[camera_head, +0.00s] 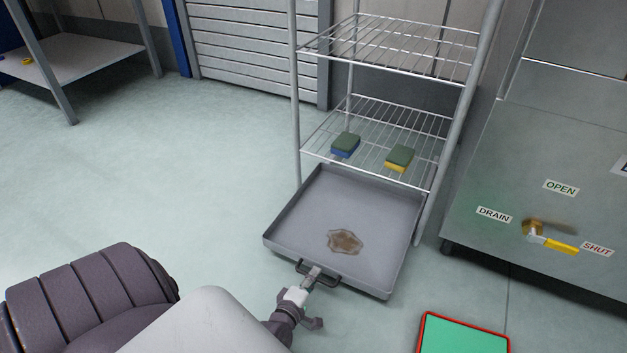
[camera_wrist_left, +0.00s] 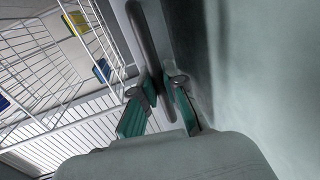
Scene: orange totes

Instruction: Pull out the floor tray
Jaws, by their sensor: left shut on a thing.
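The grey floor tray (camera_head: 310,208) lies on the floor at the foot of the wire rack, its front part out in front of the rack. A brown stain (camera_head: 345,241) marks its bottom. A dark handle (camera_head: 338,283) sticks out from its front wall. My left gripper (camera_head: 312,277) is shut on this handle. In the left wrist view the handle (camera_wrist_left: 143,38) runs between the green-padded fingers (camera_wrist_left: 160,95) of the gripper. My right gripper is in neither view.
The wire rack (camera_head: 390,115) holds two sponges, one blue and green (camera_head: 345,144), one yellow and green (camera_head: 399,158). A steel cabinet (camera_head: 560,150) with a yellow-handled valve (camera_head: 552,242) stands right. A red-rimmed green tray (camera_head: 462,336) lies front right. Floor left is clear.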

